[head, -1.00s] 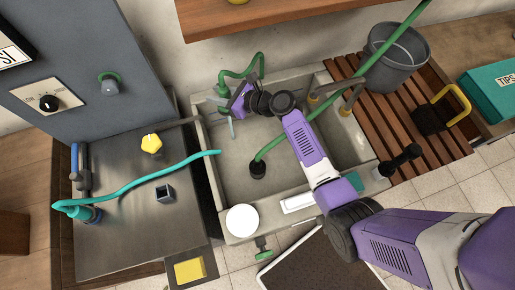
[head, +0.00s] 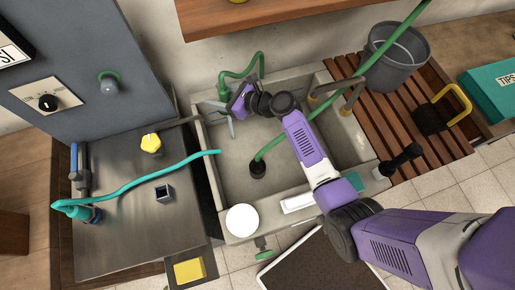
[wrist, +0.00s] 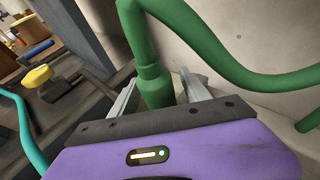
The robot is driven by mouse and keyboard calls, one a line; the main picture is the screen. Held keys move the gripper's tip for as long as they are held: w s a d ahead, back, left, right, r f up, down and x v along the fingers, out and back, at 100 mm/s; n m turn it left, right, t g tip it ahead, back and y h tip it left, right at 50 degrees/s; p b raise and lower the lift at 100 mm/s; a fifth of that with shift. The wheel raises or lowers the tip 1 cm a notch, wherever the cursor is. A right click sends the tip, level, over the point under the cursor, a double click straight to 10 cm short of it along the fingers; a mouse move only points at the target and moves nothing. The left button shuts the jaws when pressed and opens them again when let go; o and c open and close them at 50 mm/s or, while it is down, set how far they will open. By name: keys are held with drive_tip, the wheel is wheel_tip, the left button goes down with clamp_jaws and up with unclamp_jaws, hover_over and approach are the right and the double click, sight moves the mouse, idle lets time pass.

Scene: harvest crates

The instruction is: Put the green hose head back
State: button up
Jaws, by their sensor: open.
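A green hose head (head: 222,88) hangs at the back left corner of the grey sink (head: 235,190), at the end of a looped green hose (head: 243,73). In the wrist view the hose head (wrist: 155,85) stands between the two metal fingers of my gripper (wrist: 160,90). My gripper (head: 229,110) is open, with its fingers on either side of the head; I cannot tell whether they touch it. The head's lower end is hidden behind my gripper in the wrist view. A grey fitting with a green ring (head: 108,84) is on the dark panel to the left.
Another green hose (head: 330,108) crosses the slatted bench (head: 395,115) into the sink, ending at a dark round piece (head: 257,170). A teal hose (head: 140,181) with a teal head (head: 78,211) lies on the metal counter (head: 125,240). A grey bucket (head: 392,65) stands behind.

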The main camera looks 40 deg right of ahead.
sight(229, 98)
drive_tip(key=shift+v, duration=3.85)
drive_tip(key=shift+s, duration=0.1)
